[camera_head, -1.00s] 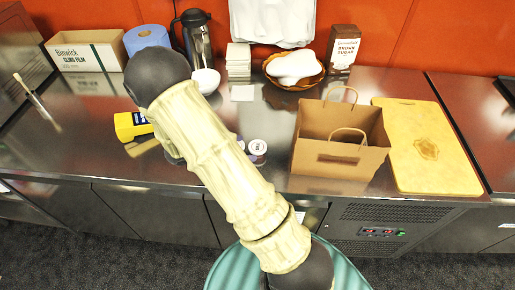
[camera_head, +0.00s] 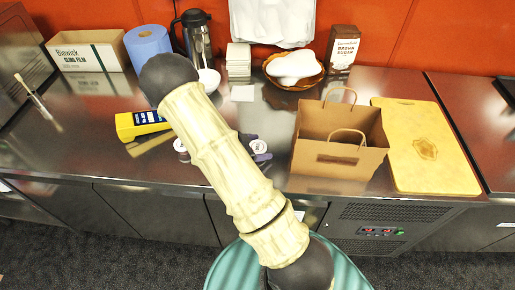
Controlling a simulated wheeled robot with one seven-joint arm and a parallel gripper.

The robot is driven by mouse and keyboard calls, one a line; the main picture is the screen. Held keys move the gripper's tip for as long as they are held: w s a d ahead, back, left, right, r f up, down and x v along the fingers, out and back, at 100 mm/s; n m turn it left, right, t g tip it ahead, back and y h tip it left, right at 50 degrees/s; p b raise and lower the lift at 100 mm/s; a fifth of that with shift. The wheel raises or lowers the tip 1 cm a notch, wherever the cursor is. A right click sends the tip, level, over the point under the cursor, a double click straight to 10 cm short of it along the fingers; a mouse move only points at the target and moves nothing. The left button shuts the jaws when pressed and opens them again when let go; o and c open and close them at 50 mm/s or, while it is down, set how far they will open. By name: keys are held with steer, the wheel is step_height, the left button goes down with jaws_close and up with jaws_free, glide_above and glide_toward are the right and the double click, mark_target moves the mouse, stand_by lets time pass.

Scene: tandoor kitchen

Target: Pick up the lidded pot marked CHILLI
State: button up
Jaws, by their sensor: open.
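Two small pots with white lids show beside my arm on the steel counter. One pot (camera_head: 259,147) is right of my arm, the other (camera_head: 180,146) is left of it, partly covered by the arm. The print on their lids is too small to read, so I cannot tell which is marked CHILLI. My gripper (camera_head: 256,148) is mostly hidden behind my arm. Two dark purple pieces, seemingly its open fingertips, show behind and in front of the right pot. I cannot tell whether they touch it.
A brown paper bag (camera_head: 337,160) stands close on the right, with a yellow cutting board (camera_head: 423,150) beyond it. A yellow-and-black device (camera_head: 140,123) lies to the left. A flask (camera_head: 197,38), blue roll (camera_head: 149,47), bowl (camera_head: 294,82) and sugar box (camera_head: 343,48) stand behind.

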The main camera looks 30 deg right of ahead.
mark_target(258, 146)
stand_by(0.4)
steer(key=c, duration=0.9)
step_height(258, 146, up, 10)
steer(key=shift+r, duration=0.1)
stand_by(0.5)
